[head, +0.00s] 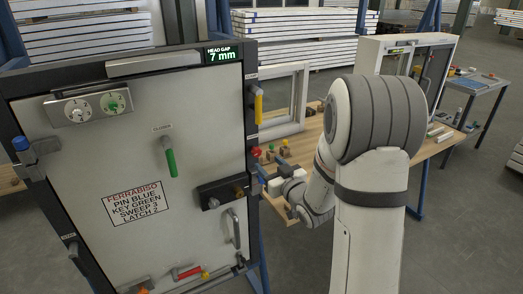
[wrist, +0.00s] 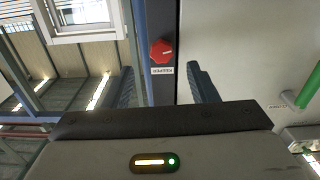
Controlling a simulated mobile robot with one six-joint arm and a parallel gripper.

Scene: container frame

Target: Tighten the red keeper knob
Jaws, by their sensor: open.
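The red keeper knob (head: 256,152) sits on the right upright of the dark door frame in the head view. In the wrist view, the knob (wrist: 162,51) is red and many-sided, with a short white mark on its face. A white KEEPER label (wrist: 162,71) is beside it, upside down in the picture. My gripper (wrist: 160,68) is open, its two dark fingers spread left and right of the frame upright. The knob shows just beyond the fingertips, centred between them, and does not look gripped. In the head view my gripper (head: 266,175) is close below the knob.
The pale door panel (head: 190,100) fills the left, with a green handle (head: 170,162) and a black latch block (head: 222,193). A yellow handle (head: 258,106) is on the upright above the knob. A wooden bench (head: 308,150) with small parts stands behind my arm.

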